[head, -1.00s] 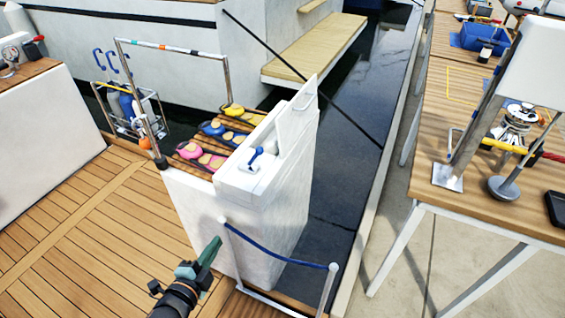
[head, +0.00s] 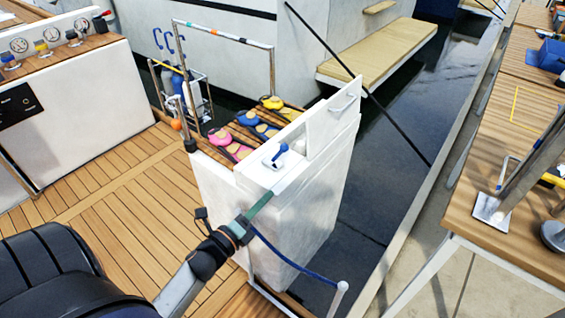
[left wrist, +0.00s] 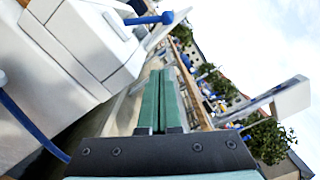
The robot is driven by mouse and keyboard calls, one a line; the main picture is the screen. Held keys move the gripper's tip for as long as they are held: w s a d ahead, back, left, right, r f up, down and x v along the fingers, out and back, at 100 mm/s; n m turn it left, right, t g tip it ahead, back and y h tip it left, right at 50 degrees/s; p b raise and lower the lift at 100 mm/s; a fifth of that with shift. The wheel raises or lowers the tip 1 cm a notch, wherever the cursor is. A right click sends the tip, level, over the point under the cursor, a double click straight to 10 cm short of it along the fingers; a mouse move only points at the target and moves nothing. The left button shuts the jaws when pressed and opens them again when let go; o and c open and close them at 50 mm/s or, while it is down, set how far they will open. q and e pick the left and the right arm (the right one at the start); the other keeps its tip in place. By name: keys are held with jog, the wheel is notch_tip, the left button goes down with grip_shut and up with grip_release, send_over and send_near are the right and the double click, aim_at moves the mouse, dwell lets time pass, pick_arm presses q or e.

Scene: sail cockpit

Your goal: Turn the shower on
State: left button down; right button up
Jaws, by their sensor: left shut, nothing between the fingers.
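The white shower cabinet (head: 310,185) stands at the edge of the wooden deck. A blue-knobbed lever (head: 279,153) sits in a plate on its top ledge. In the left wrist view the lever (left wrist: 150,19) shows at the upper left, apart from the fingers. My left gripper (head: 266,197) has green fingers, shut and empty. In the head view its tips overlap the cabinet's upper front edge, just below the lever; whether they touch cannot be told. My right gripper is not in view.
A blue rope (head: 290,262) hangs between posts at the near side of the cabinet. Pink, blue and yellow objects (head: 240,150) lie on a slatted rack behind it. A dark water gap (head: 360,230) lies to the right. The deck (head: 130,215) at left is clear.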

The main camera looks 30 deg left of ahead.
aim_at(279, 154)
pick_arm(q)
jog(key=w, duration=0.3)
jog(key=w+a+r+p, duration=0.1)
jog(key=w, duration=0.6)
jog(key=shift+w+a+r, duration=0.35)
jog(key=shift+w, duration=0.05)
jog(key=shift+w+a+r+p, duration=0.2)
jog(key=shift+a+p, duration=0.1)
jog(key=shift+a, duration=0.3)
jog(key=shift+r, duration=0.1)
